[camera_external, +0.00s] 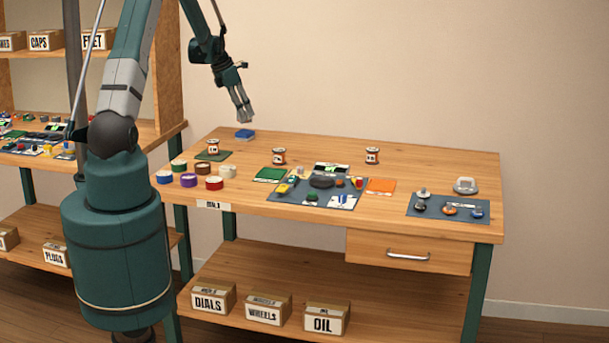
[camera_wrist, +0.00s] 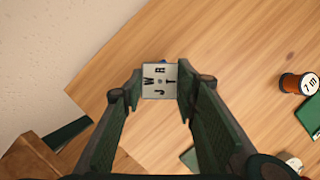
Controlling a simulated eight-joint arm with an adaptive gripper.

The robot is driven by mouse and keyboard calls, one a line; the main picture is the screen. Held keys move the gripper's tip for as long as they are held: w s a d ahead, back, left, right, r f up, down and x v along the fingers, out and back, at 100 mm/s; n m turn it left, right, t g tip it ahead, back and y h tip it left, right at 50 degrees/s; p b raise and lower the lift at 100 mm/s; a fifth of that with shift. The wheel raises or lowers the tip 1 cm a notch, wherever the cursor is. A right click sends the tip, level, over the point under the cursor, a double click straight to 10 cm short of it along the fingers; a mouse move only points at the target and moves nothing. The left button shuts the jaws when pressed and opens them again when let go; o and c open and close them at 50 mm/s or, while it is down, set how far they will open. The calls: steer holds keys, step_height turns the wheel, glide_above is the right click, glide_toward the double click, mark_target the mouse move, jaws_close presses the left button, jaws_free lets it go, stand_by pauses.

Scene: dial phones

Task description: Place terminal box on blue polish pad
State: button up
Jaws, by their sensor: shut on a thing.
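The terminal box (camera_wrist: 160,78) shows in the wrist view as a small pale square with dark letters, between my fingertips. My gripper (camera_external: 243,118) points down over the far left of the bench; it also shows in the wrist view (camera_wrist: 158,88), its fingers shut on the box. In the external view the box cannot be made out clearly. The blue polish pad (camera_external: 245,134) lies on the bench's far left corner, below my fingertips. In the wrist view only slivers of blue show around the box. Whether the box touches the pad cannot be told.
A green pad with a spool (camera_external: 213,147) lies nearby on the bench (camera_external: 330,147). Another spool (camera_external: 279,157) and several coloured tape rolls (camera_external: 188,180) stand further forward. A dark mat (camera_external: 283,192) holds small parts. Bench around the blue pad is clear.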

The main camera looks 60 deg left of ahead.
steer(key=shift+f, duration=1.8)
steer(key=shift+f+b, duration=0.15)
steer(key=shift+b, duration=0.15)
steer(key=o, duration=0.9)
steer(key=shift+p+v, duration=0.65)
steer(key=shift+v, duration=5.5)
